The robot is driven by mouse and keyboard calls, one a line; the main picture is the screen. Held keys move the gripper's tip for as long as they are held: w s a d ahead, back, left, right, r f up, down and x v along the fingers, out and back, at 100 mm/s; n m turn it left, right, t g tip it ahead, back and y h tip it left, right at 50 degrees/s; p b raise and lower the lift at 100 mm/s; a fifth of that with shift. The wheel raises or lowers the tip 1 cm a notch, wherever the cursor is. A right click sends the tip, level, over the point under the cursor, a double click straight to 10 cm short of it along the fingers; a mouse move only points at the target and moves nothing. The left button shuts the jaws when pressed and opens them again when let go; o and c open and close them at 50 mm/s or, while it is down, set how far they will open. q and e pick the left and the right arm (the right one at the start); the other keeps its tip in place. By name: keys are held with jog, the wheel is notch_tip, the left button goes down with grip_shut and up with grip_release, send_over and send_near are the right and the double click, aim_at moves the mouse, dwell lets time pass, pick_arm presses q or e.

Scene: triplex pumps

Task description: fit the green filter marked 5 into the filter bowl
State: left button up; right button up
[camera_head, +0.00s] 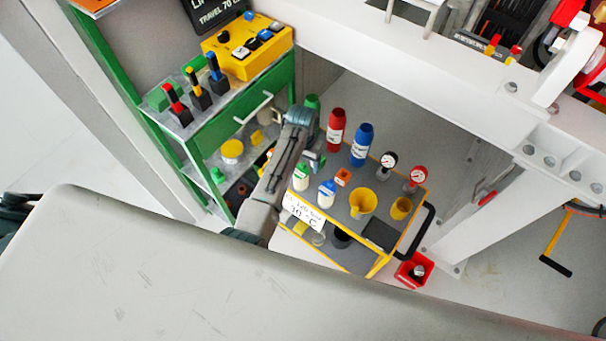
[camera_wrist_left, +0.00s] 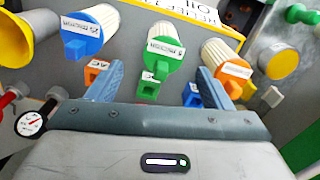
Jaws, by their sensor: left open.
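The green filter (camera_wrist_left: 163,48), a white pleated cylinder with a green cap and an upside-down label too small to read surely, stands in the middle of the left wrist view. It appears in the head view (camera_head: 300,176) on the trolley top. My left gripper (camera_wrist_left: 160,72) is open and empty, its fingers apart on either side of the green cap in that view. I cannot tell whether they touch it. In the head view my left gripper (camera_head: 314,161) is above the trolley, close to the filters. I cannot make out the filter bowl. My right gripper is out of view.
A blue filter (camera_wrist_left: 82,36) and an orange filter (camera_wrist_left: 225,60) flank the green one. The trolley (camera_head: 378,262) also carries a yellow funnel (camera_head: 362,203), red (camera_head: 336,130) and blue (camera_head: 361,145) bottles and gauges (camera_head: 416,177). A green cabinet (camera_head: 240,118) stands left.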

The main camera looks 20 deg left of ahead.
aim_at(301, 171)
pick_arm(q)
notch_tip(301, 171, down, 2)
jog(key=shift+f, duration=0.2)
jog(key=shift+s+a+f+p, duration=0.15)
jog(key=shift+f+p, duration=0.2)
jog(key=shift+f, duration=1.1)
jog(key=shift+s+a+f+p, duration=0.15)
jog(key=shift+f+p, duration=0.15)
jog(key=shift+f, duration=1.15)
jog(key=shift+w, duration=0.1)
jog(key=c, duration=1.1)
jog(key=shift+c, duration=0.2)
jog(key=shift+r, duration=0.15)
